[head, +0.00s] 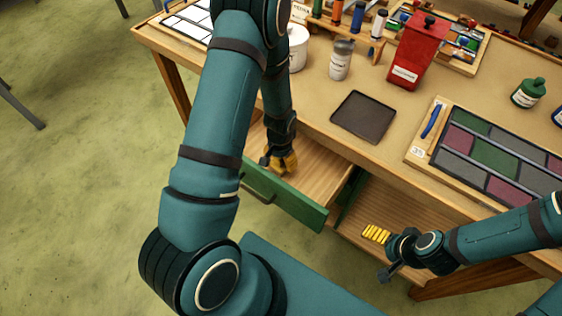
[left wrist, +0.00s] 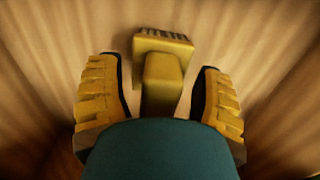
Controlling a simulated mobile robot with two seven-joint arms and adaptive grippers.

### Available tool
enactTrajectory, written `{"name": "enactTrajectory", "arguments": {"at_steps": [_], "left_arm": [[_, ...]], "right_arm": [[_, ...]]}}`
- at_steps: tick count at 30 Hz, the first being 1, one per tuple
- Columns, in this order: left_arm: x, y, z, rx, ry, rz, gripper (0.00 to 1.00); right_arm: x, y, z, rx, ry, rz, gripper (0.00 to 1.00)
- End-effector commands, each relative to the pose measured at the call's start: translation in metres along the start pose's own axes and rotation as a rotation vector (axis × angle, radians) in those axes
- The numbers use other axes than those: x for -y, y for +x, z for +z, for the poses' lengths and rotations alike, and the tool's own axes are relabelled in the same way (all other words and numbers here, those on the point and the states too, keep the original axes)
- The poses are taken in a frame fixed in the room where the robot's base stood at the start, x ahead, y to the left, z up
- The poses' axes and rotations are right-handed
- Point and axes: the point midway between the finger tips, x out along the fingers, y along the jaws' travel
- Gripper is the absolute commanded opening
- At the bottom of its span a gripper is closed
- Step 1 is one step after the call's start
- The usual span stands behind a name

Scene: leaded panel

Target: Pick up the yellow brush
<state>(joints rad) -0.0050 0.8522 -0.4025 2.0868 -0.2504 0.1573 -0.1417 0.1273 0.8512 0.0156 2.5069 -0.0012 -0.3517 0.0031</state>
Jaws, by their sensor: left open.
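The yellow brush (left wrist: 163,78) shows in the left wrist view, with a block-like head at the top and a handle running down between my fingers. It lies on the wooden floor of the open drawer (head: 318,162). My left gripper (head: 283,163) reaches down into this drawer. In the left wrist view its two yellow ridged fingers (left wrist: 163,95) stand open on either side of the handle, with a gap on each side. The lower handle is hidden by my gripper's body. In the head view I cannot make out the brush. My right gripper (head: 380,254) is open and empty, low in front of the bench.
The green drawer front (head: 285,198) and the drawer walls surround my left gripper. On the bench are a dark tray (head: 364,117), a red canister (head: 416,50), a grey-lidded jar (head: 341,60), a green bottle (head: 529,93) and a leaded panel (head: 490,152).

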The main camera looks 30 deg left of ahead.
Motion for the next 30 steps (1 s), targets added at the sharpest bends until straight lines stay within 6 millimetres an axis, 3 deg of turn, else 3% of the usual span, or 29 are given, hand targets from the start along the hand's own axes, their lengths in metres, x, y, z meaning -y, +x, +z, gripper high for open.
{"name": "enactTrajectory", "arguments": {"at_steps": [2,8,22,26,30], "left_arm": [[0.0,0.0,0.0,0.0,0.0,0.0,0.67],[0.0,-0.001,0.0,0.0,0.0,0.0,0.02],[0.0,-0.003,0.0,0.001,0.0,0.0,0.0],[0.0,-0.019,0.0,-0.001,0.0,0.0,0.0],[0.0,-0.047,-0.001,-0.004,0.0,0.0,0.0]], "right_arm": [[0.0,0.0,0.0,0.0,0.0,0.0,0.91],[0.0,0.0,0.0,0.0,0.0,0.0,0.91],[0.0,-0.001,0.0,0.0,0.0,0.0,0.91],[0.002,-0.005,0.0,0.002,0.0,0.0,0.91],[0.004,-0.012,0.001,0.005,0.001,0.0,0.91]]}}
